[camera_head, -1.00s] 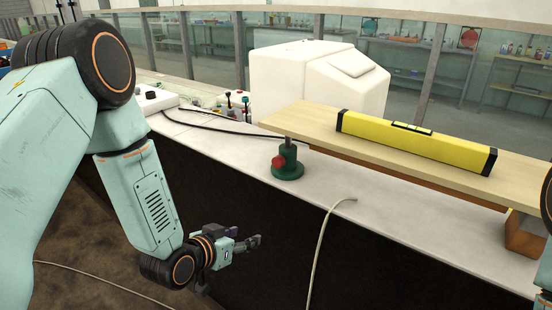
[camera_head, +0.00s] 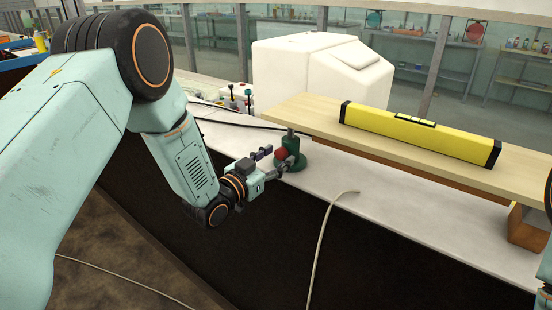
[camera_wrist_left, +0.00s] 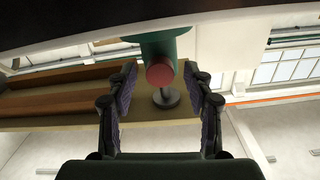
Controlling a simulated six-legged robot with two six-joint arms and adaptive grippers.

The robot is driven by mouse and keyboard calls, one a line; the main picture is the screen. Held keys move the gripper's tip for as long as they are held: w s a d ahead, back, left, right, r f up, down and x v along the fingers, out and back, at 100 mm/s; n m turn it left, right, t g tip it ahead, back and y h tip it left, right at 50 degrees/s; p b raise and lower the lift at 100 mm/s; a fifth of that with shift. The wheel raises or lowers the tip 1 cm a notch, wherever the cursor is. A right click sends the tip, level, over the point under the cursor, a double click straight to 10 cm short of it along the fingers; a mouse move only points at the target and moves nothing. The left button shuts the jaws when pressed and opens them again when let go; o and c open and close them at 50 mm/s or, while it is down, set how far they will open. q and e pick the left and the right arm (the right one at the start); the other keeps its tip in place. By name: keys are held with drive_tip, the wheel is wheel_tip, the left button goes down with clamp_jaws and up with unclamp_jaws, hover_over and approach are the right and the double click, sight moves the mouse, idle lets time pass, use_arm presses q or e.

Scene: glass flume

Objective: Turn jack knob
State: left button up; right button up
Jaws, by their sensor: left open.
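The jack is a small green post on a round green base (camera_head: 293,163), standing on the white counter under the left end of a wooden board. Its red knob (camera_head: 281,154) faces my left gripper. My left gripper (camera_head: 268,162) is open, with its fingertips close to the knob. My right gripper is not in view.
The wooden board (camera_head: 385,148) carries a yellow spirit level (camera_head: 420,133) and rests at right on a wooden block (camera_head: 527,227). A white box (camera_head: 320,75) stands behind. A pale cable (camera_head: 322,235) hangs over the counter's front edge. A black cable lies left of the jack.

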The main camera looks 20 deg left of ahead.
use_arm(q)
drive_tip(key=shift+w, duration=0.15)
drive_tip(key=shift+c, duration=0.3)
clamp_jaws()
